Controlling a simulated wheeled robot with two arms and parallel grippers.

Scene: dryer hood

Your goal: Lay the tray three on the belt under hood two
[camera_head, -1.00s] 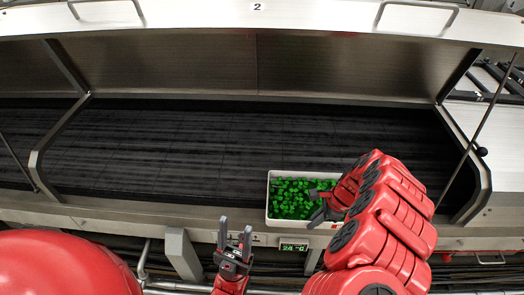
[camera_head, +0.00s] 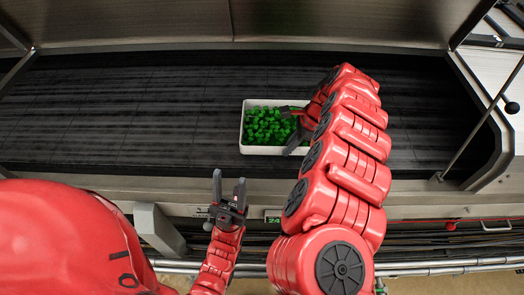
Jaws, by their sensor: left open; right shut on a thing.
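A white tray (camera_head: 242,137) filled with small green pieces (camera_head: 266,127) is over the black belt (camera_head: 120,110), inside the open hood. Whether it touches the belt or hangs just above it I cannot tell. My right gripper (camera_head: 290,128) is shut on the tray at its right side, and my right arm hides the tray's right end. My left gripper (camera_head: 229,188) is open and empty, pointing up in front of the machine's front edge. The tray's number is not visible.
The raised hood (camera_head: 340,22) spans the back. A metal front rail (camera_head: 400,205) runs along the belt, with a small green display (camera_head: 272,216) on it. A side post with a strut stands at the right. The belt left of the tray is bare.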

